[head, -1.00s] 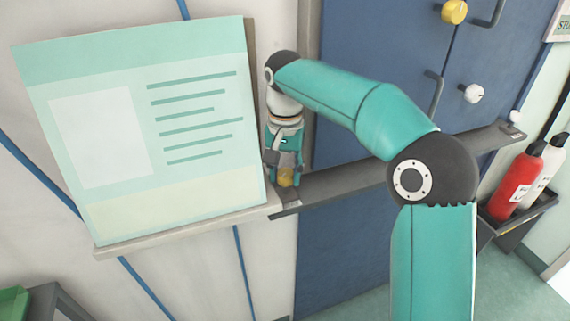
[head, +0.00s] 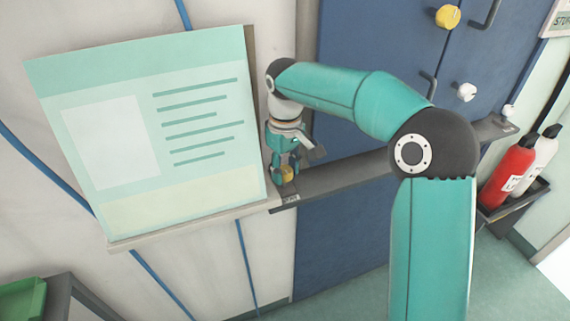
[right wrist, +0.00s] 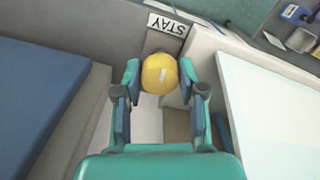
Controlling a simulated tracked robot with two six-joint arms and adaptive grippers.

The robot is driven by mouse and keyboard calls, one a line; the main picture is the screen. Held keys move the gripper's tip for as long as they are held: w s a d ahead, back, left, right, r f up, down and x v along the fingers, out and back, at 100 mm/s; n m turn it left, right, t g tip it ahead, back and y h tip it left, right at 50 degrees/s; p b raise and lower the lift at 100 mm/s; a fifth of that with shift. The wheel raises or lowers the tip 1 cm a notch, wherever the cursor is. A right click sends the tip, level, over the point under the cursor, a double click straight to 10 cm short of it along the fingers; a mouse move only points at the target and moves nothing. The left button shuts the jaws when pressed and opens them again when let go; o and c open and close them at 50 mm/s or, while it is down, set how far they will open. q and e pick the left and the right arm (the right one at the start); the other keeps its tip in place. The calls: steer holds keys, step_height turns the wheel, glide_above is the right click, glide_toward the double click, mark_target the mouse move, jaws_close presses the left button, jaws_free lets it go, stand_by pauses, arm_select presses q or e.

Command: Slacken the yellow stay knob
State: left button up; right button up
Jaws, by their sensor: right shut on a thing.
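The yellow stay knob (head: 286,175) sits at the left end of the dark grey bar (head: 345,176), close to the right lower corner of the pale green board. In the right wrist view the round yellow knob (right wrist: 160,74) has a pale mark on its face, beside a label reading STAY (right wrist: 168,25). My right gripper (head: 284,170) is shut on the knob, with one finger on each side of it. My left gripper is not in view.
The large green board (head: 160,140) stands on a pale ledge (head: 190,228) just left of my gripper. The blue door (head: 345,240) behind has another yellow knob (head: 447,16) and a white knob (head: 467,92). Fire extinguishers (head: 508,170) stand at the right.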

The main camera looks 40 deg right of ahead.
steer(key=n, duration=0.2)
steer(key=n+p, duration=0.1)
steer(key=shift+w+d+r+n, duration=0.1)
steer(key=shift+r+n, duration=0.1)
steer(key=shift+n, duration=0.2)
steer(key=n+p, duration=0.1)
steer(key=n, duration=0.2)
steer(key=shift+n, duration=0.3)
steer(key=n+p, duration=0.1)
steer(key=n, duration=0.1)
steer(key=shift+w+n, duration=0.1)
steer(key=shift+n, duration=0.2)
steer(key=shift+d+n, duration=0.1)
steer(key=shift+n, duration=1.4)
steer(key=o, duration=0.9)
steer(key=shift+c, duration=0.2)
steer(key=shift+o, duration=1.4)
steer(key=shift+f, duration=0.15)
